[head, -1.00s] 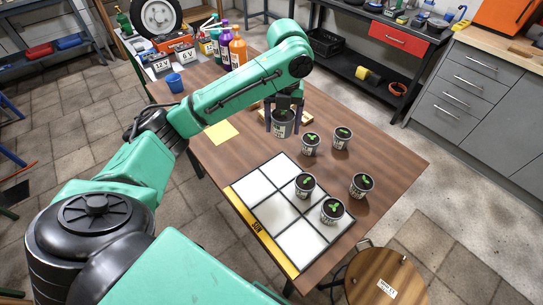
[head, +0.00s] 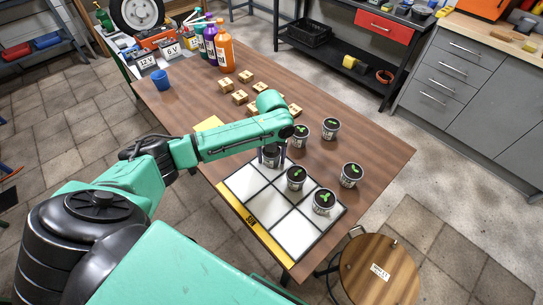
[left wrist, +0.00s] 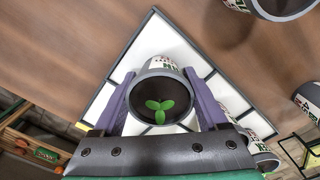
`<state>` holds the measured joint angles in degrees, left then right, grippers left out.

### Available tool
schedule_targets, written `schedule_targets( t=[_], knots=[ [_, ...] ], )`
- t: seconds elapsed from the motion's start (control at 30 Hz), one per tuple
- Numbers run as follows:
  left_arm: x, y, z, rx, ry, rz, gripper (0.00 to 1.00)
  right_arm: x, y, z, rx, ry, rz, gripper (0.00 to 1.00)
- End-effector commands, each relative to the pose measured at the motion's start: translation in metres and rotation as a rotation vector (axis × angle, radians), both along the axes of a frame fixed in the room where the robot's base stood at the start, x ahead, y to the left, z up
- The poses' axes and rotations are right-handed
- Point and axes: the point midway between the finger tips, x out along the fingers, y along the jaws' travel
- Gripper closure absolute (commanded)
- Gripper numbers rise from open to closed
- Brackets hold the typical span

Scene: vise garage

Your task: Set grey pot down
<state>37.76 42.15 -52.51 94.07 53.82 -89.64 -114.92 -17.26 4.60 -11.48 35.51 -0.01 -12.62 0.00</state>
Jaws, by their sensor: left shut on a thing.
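My left gripper (head: 269,160) is shut on a grey pot (head: 271,155) at the far corner of the white gridded tray (head: 292,232). The left wrist view shows the pot (left wrist: 158,75), with a green sprout in dark soil, between the purple fingers (left wrist: 160,110). White tray cells show around it; I cannot tell whether its base touches the tray. Two similar pots stand on the tray, one near the middle (head: 295,178) and one towards its right corner (head: 323,201). My right gripper is not in view.
Other pots stand on the wooden table (head: 375,135), one right of the tray (head: 351,174) and two behind it (head: 330,129). Several small wooden blocks (head: 240,97), bottles (head: 224,50) and a blue cup (head: 160,79) are farther back. A round stool (head: 380,272) stands near the front.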

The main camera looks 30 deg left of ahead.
Motion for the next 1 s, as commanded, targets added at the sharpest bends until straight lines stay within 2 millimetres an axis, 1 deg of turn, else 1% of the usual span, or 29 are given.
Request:
schedule_targets(
  t=[0.03,0.07,0.1,0.3,0.4,0.47,0.53,0.7,0.8,0.9,1.0],
  knots=[
    [0.000,0.000,-0.002,0.000,0.001,0.000,0.20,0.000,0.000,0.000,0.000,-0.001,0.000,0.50],
    [0.000,0.000,-0.001,0.000,0.001,0.000,0.09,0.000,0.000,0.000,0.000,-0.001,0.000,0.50],
    [0.000,0.000,-0.001,0.000,0.001,0.000,0.00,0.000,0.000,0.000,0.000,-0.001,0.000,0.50],
    [0.000,0.000,-0.001,0.000,0.001,0.000,0.00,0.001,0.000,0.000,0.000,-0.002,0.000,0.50],
    [0.000,0.000,0.006,0.000,-0.001,0.000,0.00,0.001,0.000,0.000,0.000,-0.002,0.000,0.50],
    [0.001,0.000,0.016,-0.001,-0.003,0.000,0.00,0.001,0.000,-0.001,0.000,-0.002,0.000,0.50],
    [0.001,0.000,0.032,0.001,-0.004,-0.001,0.00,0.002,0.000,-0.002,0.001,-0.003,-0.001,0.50],
    [0.001,0.000,0.080,-0.001,-0.004,-0.001,0.00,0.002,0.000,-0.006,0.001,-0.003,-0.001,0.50],
    [0.001,-0.001,0.103,-0.001,-0.003,0.000,0.00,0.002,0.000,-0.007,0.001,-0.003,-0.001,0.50],
    [0.001,-0.001,0.117,-0.002,-0.001,0.000,0.00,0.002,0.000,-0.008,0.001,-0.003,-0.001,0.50],
    [0.000,-0.001,0.122,0.000,0.001,0.000,0.00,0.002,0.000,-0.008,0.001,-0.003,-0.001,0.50]
  ],
)
